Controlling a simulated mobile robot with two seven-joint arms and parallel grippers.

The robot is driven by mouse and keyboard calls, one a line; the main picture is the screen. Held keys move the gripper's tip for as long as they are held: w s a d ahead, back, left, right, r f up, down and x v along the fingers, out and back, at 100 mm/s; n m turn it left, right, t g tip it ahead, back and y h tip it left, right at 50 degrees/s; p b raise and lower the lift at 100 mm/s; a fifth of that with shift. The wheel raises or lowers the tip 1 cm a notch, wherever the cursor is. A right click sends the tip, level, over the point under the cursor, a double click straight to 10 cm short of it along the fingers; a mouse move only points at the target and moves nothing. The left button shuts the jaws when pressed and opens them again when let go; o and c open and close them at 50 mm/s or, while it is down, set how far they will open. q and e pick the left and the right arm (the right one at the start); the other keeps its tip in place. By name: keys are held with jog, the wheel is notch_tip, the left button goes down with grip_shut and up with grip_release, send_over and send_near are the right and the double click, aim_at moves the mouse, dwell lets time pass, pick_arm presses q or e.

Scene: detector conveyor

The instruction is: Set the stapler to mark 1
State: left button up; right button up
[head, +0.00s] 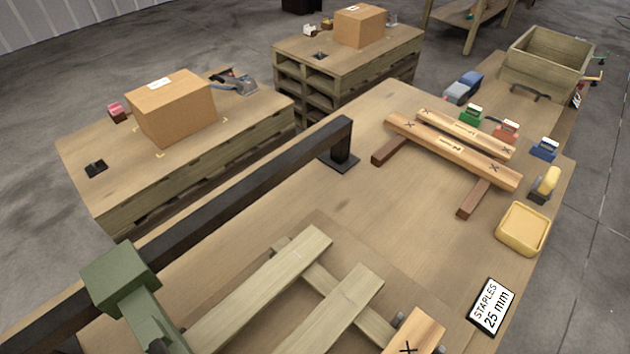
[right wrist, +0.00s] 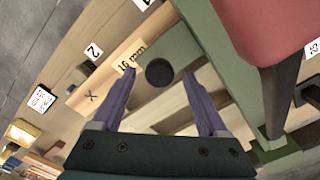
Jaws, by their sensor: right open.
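In the right wrist view a red body (right wrist: 265,25) stands at the upper right beside a grey-green frame (right wrist: 222,50); this looks like the stapler on its carriage, but I cannot be sure. A grey-green arm (right wrist: 183,50) carries a round black knob (right wrist: 157,72). My right gripper (right wrist: 158,75) is open, its purple fingers to either side of the knob; I cannot tell if they touch it. In the head view a green block (head: 120,280) stands at lower left. Neither gripper shows there.
A dark rail (head: 240,180) runs along the big table. Pale slats (head: 265,285) lie at the front. A 25 mm staples sign (head: 492,305) and a yellow tray (head: 523,228) sit at the right edge. Boards (head: 455,150) rest on brown supports. Cartons (head: 172,105) stand on pallet tables behind.

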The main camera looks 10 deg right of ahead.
notch_tip(320, 180, up, 9)
jog(key=p, duration=0.2)
dwell(0.5)
